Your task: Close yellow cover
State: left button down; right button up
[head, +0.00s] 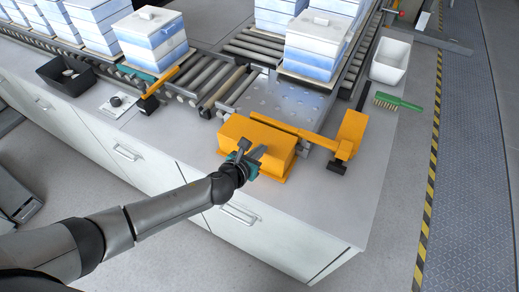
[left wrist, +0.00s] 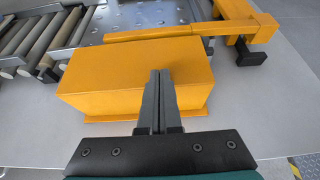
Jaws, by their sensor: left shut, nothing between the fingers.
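The yellow cover (head: 262,138) is a box-shaped piece near the front edge of the grey counter. In the left wrist view the yellow cover (left wrist: 110,82) fills the middle, with its top and front faces showing. My left gripper (head: 254,156) is shut and empty at the front of the cover. In the left wrist view the shut fingers (left wrist: 160,80) overlap the cover's front face and top edge. I cannot tell whether they touch it. My right gripper is not in view.
A yellow arm-like bracket (head: 347,135) stands right of the cover. Roller conveyors (head: 205,78) carrying white and blue stacked boxes (head: 152,38) run behind. A green brush (head: 398,102) and a white bin (head: 390,62) lie at the right. A black tray (head: 66,75) is at the left.

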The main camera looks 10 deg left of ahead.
pick_arm(q)
jog(key=p+v, duration=0.1)
jog(key=v, duration=1.4)
jog(key=shift+p, duration=0.3)
jog(key=shift+s+a, duration=0.1)
jog(key=shift+a, duration=0.05)
